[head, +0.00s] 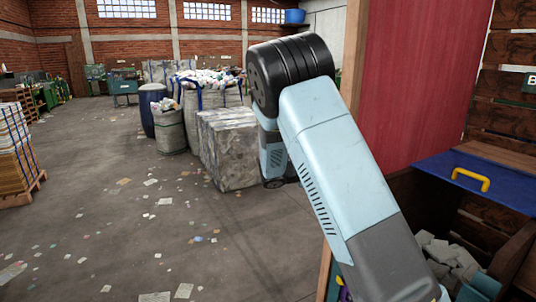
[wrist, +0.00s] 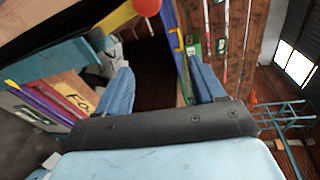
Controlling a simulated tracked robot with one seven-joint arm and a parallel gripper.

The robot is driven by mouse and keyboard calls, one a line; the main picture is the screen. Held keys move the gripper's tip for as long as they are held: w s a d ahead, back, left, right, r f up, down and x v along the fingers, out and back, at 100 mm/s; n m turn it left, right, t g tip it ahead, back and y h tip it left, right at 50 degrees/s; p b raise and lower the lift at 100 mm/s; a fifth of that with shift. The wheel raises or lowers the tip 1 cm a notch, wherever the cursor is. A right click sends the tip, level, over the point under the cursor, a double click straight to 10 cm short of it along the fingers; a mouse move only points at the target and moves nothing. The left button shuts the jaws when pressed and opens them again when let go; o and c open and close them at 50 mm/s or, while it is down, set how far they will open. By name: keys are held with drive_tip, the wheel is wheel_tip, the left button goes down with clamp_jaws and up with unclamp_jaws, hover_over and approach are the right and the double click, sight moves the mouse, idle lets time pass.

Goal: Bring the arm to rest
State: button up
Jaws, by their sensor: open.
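My arm (head: 335,160) rises from the lower right of the head view and bends at a black joint near the top middle. A further light-blue arm part shows partly behind it. I cannot make out the fingertips in the head view. In the wrist view my gripper (wrist: 161,82) shows two blue fingers standing well apart. The gap between them is empty, with a dark space beyond. The gripper is open and holds nothing.
A red panel (head: 420,85) with a wooden post stands right of the arm. A blue lid (head: 485,178) with a yellow handle is beyond it. Grey bales (head: 232,155), sacks and a blue barrel (head: 153,108) stand behind. The floor at left is mostly clear, with scattered scraps.

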drive_tip(key=s+d+r+m+g+y, duration=0.1)
drive_tip(key=s+d+r+m+y, duration=0.15)
drive_tip(key=s+m, duration=0.4)
drive_tip(key=s+d+r+m+g+y, duration=0.2)
drive_tip(key=s+r+m+y, duration=0.1)
drive_tip(key=s+m, duration=0.35)
drive_tip(key=s+d+r+m+g+y, duration=0.1)
drive_tip(key=s+d+r+m+y, duration=0.15)
drive_tip(key=s+m, duration=0.4)
drive_tip(key=s+a+r+m+t+y, duration=0.1)
drive_tip(key=s+a+r+m+y, duration=0.1)
drive_tip(key=s+m, duration=0.4)
drive_tip(key=s+a+r+m+t+y, duration=0.2)
drive_tip(key=s+a+m+y, duration=0.1)
drive_tip(key=s+m, duration=0.3)
drive_tip(key=s+a+r+m+t+y, duration=0.1)
drive_tip(key=s+a+r+m+y, duration=0.1)
drive_tip(key=s+m, duration=0.4)
drive_tip(key=s+a+r, duration=0.1)
drive_tip(key=s, duration=0.2)
drive_tip(key=shift+s+a+m+t, duration=0.15)
drive_tip(key=shift+a+m+t, duration=0.1)
drive_tip(key=shift+m+t, duration=0.1)
